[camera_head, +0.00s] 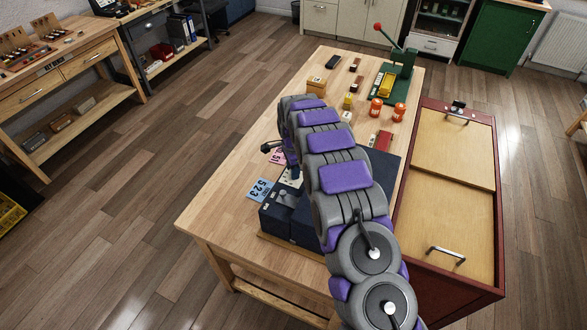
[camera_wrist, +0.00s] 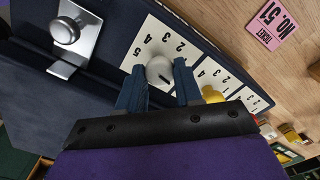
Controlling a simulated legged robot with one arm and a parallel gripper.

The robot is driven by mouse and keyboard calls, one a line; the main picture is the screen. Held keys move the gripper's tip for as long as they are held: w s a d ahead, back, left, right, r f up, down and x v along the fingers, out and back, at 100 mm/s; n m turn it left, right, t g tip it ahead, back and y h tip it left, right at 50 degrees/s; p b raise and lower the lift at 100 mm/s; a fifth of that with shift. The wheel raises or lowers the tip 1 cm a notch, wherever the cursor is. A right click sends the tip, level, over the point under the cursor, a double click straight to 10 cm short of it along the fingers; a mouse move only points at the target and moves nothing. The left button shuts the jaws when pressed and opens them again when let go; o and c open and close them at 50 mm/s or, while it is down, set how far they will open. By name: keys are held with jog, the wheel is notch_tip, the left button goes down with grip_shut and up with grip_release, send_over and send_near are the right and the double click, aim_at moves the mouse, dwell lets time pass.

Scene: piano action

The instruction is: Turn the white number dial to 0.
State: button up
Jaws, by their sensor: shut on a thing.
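The white number dial (camera_wrist: 159,71) sits on a white numbered plate (camera_wrist: 134,55) in the wrist view. A short dark mark shows on it, but I cannot tell which number it points to. Digits including 2, 3, 4 and 5 show around it. My gripper (camera_wrist: 160,78) has its two dark blue fingers on either side of the dial and is shut on it. In the head view my arm hides the dial and my gripper. The dark blue box (camera_head: 276,215) carrying the dials stands on the wooden table.
A yellow dial (camera_wrist: 212,94) on another numbered plate is close beside the right finger. A silver knob (camera_wrist: 66,31) on a metal plate is at the upper left. Number tickets (camera_head: 260,190) lie left of the box. A green press (camera_head: 398,77) and orange jars (camera_head: 376,107) stand farther back.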

jog(key=shift+a, duration=0.1)
jog(key=o, duration=1)
jog(key=shift+a, duration=0.15)
jog(key=shift+o, duration=0.2)
jog(key=shift+r, duration=0.5)
notch_tip(320, 180, up, 16)
jog(key=shift+p, duration=0.35)
jog(key=shift+r, duration=0.1)
